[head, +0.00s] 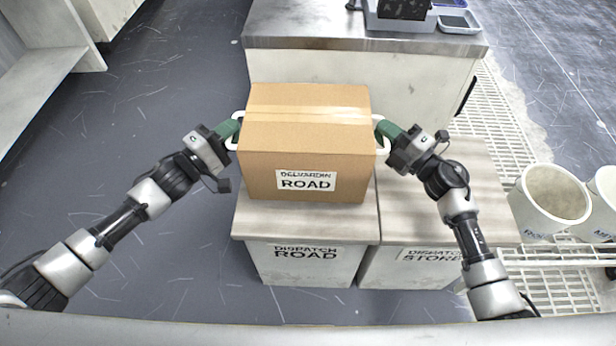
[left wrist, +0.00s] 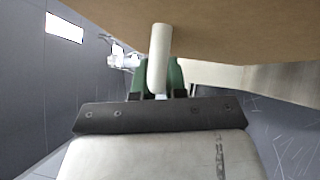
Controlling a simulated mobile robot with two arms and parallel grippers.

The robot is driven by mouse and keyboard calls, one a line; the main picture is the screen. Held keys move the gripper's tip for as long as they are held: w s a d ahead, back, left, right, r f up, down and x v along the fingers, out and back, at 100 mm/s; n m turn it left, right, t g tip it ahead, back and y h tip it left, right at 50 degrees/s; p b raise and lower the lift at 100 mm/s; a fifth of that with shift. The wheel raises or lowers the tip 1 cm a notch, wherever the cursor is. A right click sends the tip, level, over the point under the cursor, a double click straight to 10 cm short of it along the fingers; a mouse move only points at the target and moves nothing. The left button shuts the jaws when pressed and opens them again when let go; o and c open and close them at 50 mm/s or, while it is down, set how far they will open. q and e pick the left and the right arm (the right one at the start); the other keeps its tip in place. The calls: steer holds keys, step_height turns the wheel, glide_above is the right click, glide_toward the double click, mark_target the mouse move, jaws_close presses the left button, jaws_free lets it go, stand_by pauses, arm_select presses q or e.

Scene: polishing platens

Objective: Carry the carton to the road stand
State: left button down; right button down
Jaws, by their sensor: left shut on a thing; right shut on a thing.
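The brown carton (head: 307,140) has a tape strip on top, a white label reading ROAD, and a white handle on each side. It appears over the stand labelled DISPATCH ROAD (head: 303,262); whether it rests on the top or hangs just above it I cannot tell. My left gripper (head: 233,130) is shut on the carton's left handle, which also shows in the left wrist view (left wrist: 158,60) between green fingers. My right gripper (head: 385,132) is shut on the right handle.
The stand labelled DISPATCH STORE (head: 440,212) adjoins on the right. A grey-topped bench (head: 300,42) with trays stands behind. White bins (head: 550,200) stand on a pale grating at the right. The dark floor at the left is clear, with a white shelf unit beyond.

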arm_select(q)
steer(key=shift+w, duration=0.1)
arm_select(e)
steer(key=shift+r, duration=0.1)
